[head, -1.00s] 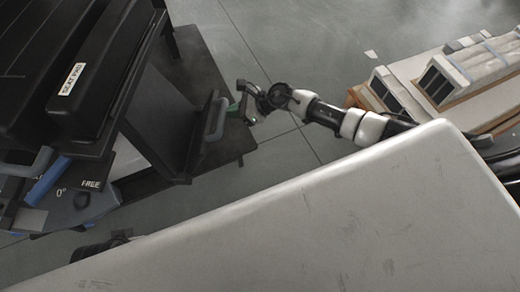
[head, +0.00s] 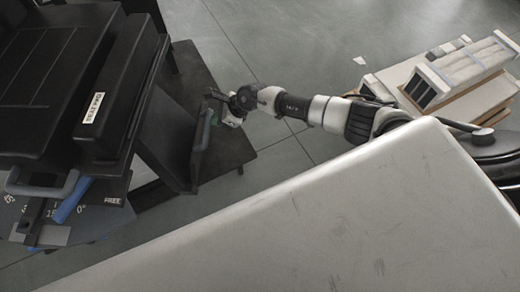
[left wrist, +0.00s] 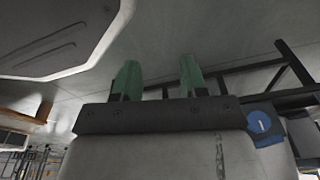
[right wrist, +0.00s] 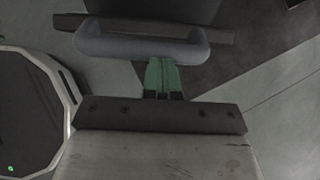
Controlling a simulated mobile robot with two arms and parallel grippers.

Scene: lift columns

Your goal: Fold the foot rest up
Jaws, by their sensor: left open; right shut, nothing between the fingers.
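The foot rest (head: 168,148) is a dark panel on the near side of the black seat unit, standing steeply above a dark base plate. Its grey handle (head: 203,132) is at the panel's right edge; in the right wrist view the handle (right wrist: 140,46) is a bar with bent ends. My right gripper (head: 217,108) is at the handle's upper end in the head view. In the right wrist view its green fingers (right wrist: 162,76) are shut and empty, tips at the bar's lower edge; contact cannot be told. My left gripper (left wrist: 160,80) is open and empty, outside the head view.
The black seat pad (head: 115,90) and a side plate with angle marks, the word FREE (head: 112,201) and a blue lever (head: 72,200) are at left. The dark base plate (head: 232,150) lies below. Pale boxed goods (head: 465,70) stand at right.

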